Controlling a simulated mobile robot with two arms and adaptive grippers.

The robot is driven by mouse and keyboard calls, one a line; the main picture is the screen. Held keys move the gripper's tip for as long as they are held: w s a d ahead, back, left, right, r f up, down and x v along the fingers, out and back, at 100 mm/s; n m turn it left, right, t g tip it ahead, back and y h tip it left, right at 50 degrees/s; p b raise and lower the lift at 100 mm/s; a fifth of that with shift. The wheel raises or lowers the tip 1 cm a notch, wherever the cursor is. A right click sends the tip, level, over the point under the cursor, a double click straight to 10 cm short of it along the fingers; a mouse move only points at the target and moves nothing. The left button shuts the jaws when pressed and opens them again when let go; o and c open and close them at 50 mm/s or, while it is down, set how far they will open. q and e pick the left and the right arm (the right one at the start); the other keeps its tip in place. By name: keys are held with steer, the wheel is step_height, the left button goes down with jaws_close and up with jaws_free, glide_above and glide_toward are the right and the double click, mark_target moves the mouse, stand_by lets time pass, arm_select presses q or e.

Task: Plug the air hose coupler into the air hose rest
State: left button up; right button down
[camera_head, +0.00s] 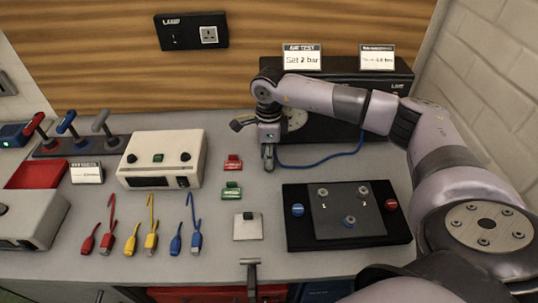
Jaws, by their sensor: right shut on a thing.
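My right gripper (268,160) reaches in from the right and points down in front of the black AIR TEST box (340,78). It is shut on a small grey piece, seemingly the air hose coupler (269,152), which my fingers mostly hide. A blue hose (325,165) runs from the gripper across the bench to the right and up to the box. A small pale square plate with a dark stub (247,229) lies nearer the front; I cannot tell whether it is the air hose rest. My left gripper is out of view.
A black panel with knobs (300,240) lies right of the plate. Red (233,163) and green (231,191) blocks sit left of my gripper, beside a cream device (163,153). Coloured leads (152,225) and levers (69,125) lie farther left. A grey upright piece (250,275) stands at the front edge.

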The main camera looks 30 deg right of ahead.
steer(key=shift+f+b, duration=0.5)
steer(key=shift+f, duration=0.1)
steer(key=c, duration=1.3)
jaws_free()
step_height(320, 180, up, 12)
steer(key=shift+w+r, duration=0.1)
steer(key=shift+w, duration=0.05)
